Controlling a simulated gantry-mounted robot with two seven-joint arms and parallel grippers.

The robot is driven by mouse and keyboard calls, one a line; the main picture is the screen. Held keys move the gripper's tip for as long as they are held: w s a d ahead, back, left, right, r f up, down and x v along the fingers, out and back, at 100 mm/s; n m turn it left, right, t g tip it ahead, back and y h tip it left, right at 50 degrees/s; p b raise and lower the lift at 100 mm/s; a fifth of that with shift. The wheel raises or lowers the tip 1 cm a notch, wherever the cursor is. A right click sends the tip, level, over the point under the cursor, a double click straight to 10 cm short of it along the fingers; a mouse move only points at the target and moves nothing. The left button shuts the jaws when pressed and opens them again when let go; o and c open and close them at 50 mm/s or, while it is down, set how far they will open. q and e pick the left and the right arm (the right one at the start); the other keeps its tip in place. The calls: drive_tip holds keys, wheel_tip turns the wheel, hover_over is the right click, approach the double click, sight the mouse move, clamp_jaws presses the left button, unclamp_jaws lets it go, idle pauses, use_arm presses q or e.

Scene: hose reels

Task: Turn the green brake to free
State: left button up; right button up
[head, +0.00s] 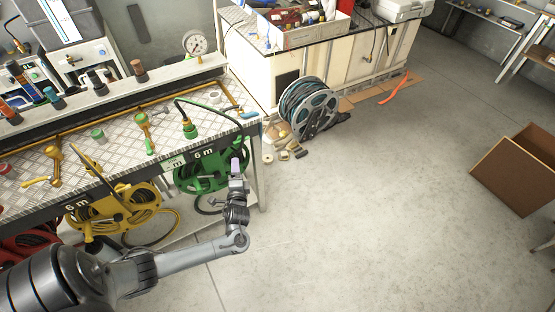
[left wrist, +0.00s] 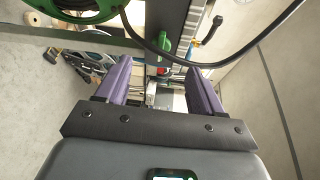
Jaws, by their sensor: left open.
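The green reel (head: 210,170) with its coiled hose hangs under the front edge of the bench. It shows at the top left of the left wrist view (left wrist: 70,10). A green-handled fitting (head: 147,140) stands on the bench top, and a green nozzle-like fitting (head: 189,129) with a dark hose stands to its right. I cannot tell which green part is the brake. My left gripper (head: 236,163) is in front of the reel's right side. In the left wrist view its purple fingers (left wrist: 160,80) are apart with nothing held between them. My right gripper is not visible.
A yellow reel (head: 115,208) and a red reel (head: 28,245) hang to the left. A dark hose (left wrist: 200,64) arches close before my left fingers. A grey reel (head: 308,108) and loose parts lie on the floor beyond. Open floor lies to the right, with a brown box (head: 515,172).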

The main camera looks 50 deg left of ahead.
sight(241, 139)
use_arm(q)
drive_tip(key=w+d+b+x, duration=0.1)
drive_tip(key=b+x, duration=0.5)
drive_tip(key=x, duration=0.7)
drive_tip(key=shift+w+r+t, duration=0.15)
drive_tip(key=shift+w+t, duration=0.15)
drive_tip(key=shift+w, duration=0.05)
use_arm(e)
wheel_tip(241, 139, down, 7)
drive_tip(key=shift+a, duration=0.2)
use_arm(q)
drive_tip(key=shift+a, duration=0.15)
drive_tip(key=shift+c, duration=0.4)
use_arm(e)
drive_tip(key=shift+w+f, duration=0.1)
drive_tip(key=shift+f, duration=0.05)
use_arm(q)
drive_tip(key=c, duration=0.9)
drive_tip(key=shift+n, duration=0.3)
